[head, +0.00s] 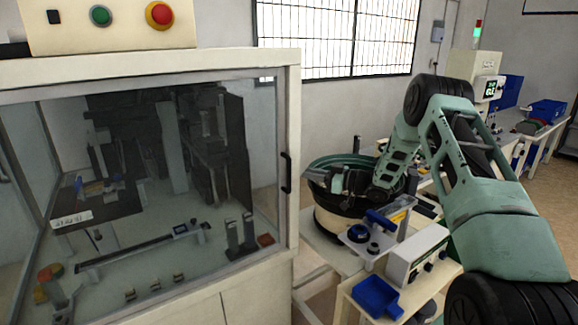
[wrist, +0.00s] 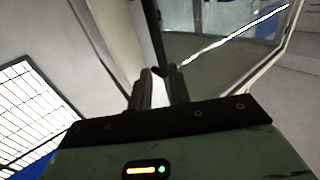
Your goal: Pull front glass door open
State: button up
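The front glass door (head: 165,180) is a large pane in a pale frame on the machine cabinet at the left of the head view. It looks closed. A black vertical handle (head: 287,173) is on its right frame post. My gripper (head: 312,174) is at the end of the green arm, just right of the handle, with a small gap between them in the picture. A dark bar, possibly the handle, shows just beyond the fingertips.
A bowl feeder (head: 335,222) stands behind and below my gripper. A bench with a blue tray (head: 377,296) and a white box (head: 416,254) is at the right. A control box (head: 105,25) with buttons sits on the cabinet. Some floor shows between cabinet and bench.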

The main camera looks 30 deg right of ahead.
jog(key=p, duration=0.2)
send_over(289, 189)
jog(key=shift+w+d, duration=0.25)
jog(key=shift+w, duration=0.1)
grip_shut()
